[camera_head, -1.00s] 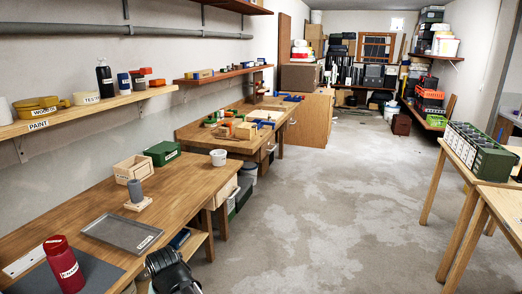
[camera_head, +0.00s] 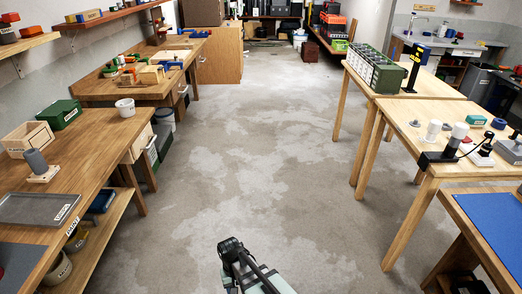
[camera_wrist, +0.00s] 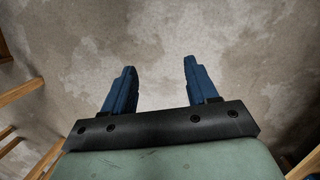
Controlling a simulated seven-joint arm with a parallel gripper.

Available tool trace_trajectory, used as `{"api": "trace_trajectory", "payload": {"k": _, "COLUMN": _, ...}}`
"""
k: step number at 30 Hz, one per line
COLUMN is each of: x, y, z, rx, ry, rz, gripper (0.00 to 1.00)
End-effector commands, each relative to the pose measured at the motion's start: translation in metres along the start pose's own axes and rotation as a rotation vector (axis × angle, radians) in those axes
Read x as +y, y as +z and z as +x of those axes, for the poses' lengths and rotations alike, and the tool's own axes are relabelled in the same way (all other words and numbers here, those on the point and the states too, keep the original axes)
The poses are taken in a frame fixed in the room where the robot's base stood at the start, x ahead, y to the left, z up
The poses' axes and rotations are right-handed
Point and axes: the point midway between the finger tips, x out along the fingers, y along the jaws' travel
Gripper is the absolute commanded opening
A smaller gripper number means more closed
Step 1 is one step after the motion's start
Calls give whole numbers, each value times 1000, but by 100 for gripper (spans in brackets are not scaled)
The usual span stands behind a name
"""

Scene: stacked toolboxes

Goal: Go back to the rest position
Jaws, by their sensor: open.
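My gripper shows in the wrist view (camera_wrist: 160,80) with two blue fingers spread well apart. Nothing is between them, and bare concrete floor lies behind them. In the head view my arm (camera_head: 245,265) reaches in from the bottom edge, over the open floor between the workbenches. The fingers cannot be made out in the head view.
A long wooden workbench (camera_head: 95,180) runs along the left, with a grey tray (camera_head: 38,208), a wooden box and a green box (camera_head: 59,114). Wooden tables (camera_head: 440,112) stand on the right, with a green case (camera_head: 373,70). The floor (camera_head: 255,150) between is clear.

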Motion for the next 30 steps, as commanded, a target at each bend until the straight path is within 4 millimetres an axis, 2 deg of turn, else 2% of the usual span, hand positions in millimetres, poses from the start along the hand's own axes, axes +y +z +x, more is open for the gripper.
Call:
{"api": "trace_trajectory", "payload": {"k": 1, "x": 17, "y": 9, "z": 15, "rx": -22, "ry": -1, "rz": 17, "gripper": 58}}
{"api": "trace_trajectory", "payload": {"k": 6, "x": 62, "y": 37, "z": 58, "rx": -88, "ry": -11, "rz": 62, "gripper": 58}}
{"api": "trace_trajectory", "payload": {"k": 11, "x": 97, "y": 70, "z": 95, "rx": -149, "ry": -27, "rz": 103, "gripper": 58}}
{"api": "trace_trajectory", "payload": {"k": 15, "x": 123, "y": 104, "z": 126, "rx": -204, "ry": -46, "rz": 138, "gripper": 58}}
{"api": "trace_trajectory", "payload": {"k": 22, "x": 153, "y": 165, "z": 169, "rx": -290, "ry": -90, "rz": 192, "gripper": 58}}
{"api": "trace_trajectory", "payload": {"k": 27, "x": 164, "y": 208, "z": 193, "rx": -344, "ry": -126, "rz": 225, "gripper": 58}}
{"api": "trace_trajectory", "payload": {"k": 30, "x": 166, "y": 226, "z": 202, "rx": -366, "ry": -143, "rz": 238, "gripper": 58}}
